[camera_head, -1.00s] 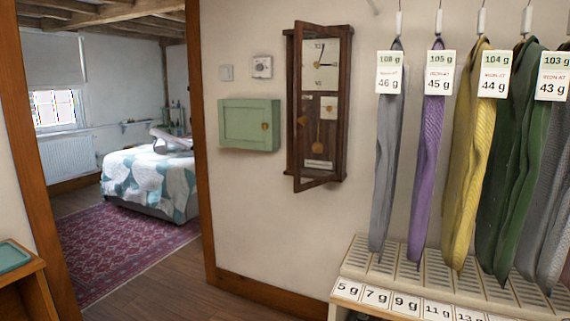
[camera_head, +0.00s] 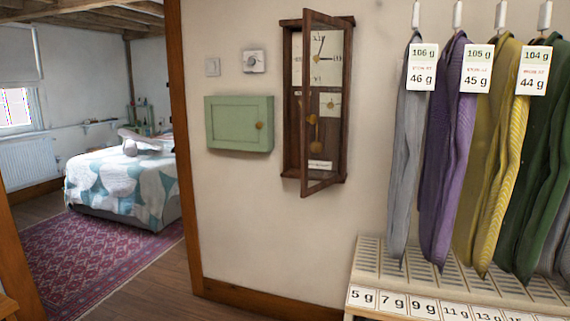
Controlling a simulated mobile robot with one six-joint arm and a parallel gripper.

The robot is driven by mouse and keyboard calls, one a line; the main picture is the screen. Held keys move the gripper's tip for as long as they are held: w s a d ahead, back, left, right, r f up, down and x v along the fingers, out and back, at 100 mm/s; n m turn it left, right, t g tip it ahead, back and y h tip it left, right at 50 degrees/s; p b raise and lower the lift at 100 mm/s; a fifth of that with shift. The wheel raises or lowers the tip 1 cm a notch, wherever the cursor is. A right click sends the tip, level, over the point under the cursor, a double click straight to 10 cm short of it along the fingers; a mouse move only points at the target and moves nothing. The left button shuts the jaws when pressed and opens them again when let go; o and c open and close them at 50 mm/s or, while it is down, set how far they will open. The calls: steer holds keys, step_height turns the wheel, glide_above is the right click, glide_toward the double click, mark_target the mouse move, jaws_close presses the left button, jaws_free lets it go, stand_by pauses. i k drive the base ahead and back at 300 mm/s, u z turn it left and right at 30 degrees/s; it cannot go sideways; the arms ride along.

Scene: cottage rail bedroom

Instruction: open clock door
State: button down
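A tall dark wooden wall clock (camera_head: 288,100) hangs on the cream wall near the middle of the view. Its narrow framed glass door (camera_head: 306,150) stands swung out from the case, apart from the left side of the case. The white dial with dark hands, a smaller dial below it and a brass pendulum show in the case, partly through the door. My gripper is not in view, and nothing is seen touching the door.
A green wall cabinet (camera_head: 238,124) with a brass knob hangs left of the clock. A doorway at left opens to a bedroom with a bed (camera_head: 125,185) and a red rug (camera_head: 90,250).

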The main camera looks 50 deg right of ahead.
mark_target(308, 15)
steer(key=z, duration=0.25)
steer(key=i, duration=1.2)
steer(key=u, duration=0.15)
